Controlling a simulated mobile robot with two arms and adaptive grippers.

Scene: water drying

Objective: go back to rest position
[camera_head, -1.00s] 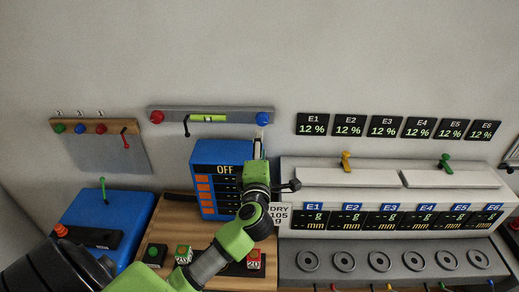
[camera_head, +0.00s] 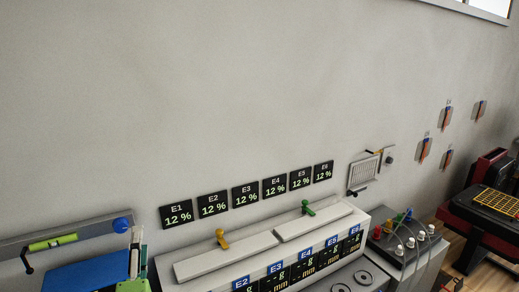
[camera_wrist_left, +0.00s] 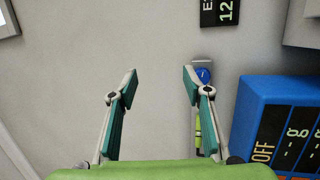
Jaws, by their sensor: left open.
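My left gripper (camera_head: 137,252) shows at the lower left of the head view, its green wrist cut off by the bottom edge. It is beside the right side of a blue box (camera_head: 85,276), below a blue knob (camera_head: 122,225) on the wall rail. In the left wrist view the two teal-padded fingers (camera_wrist_left: 160,86) stand apart with only grey wall between them. The blue box (camera_wrist_left: 265,120) with an OFF display is to their right there. The blue knob (camera_wrist_left: 203,75) shows just right of the right fingertip. My right gripper is not in view.
A long white machine (camera_head: 225,258) with yellow and green levers stands along the wall, under several E1 to E6 displays. A grey unit with cables (camera_head: 405,250) and a black and red machine (camera_head: 490,205) are farther right. The wall above is bare.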

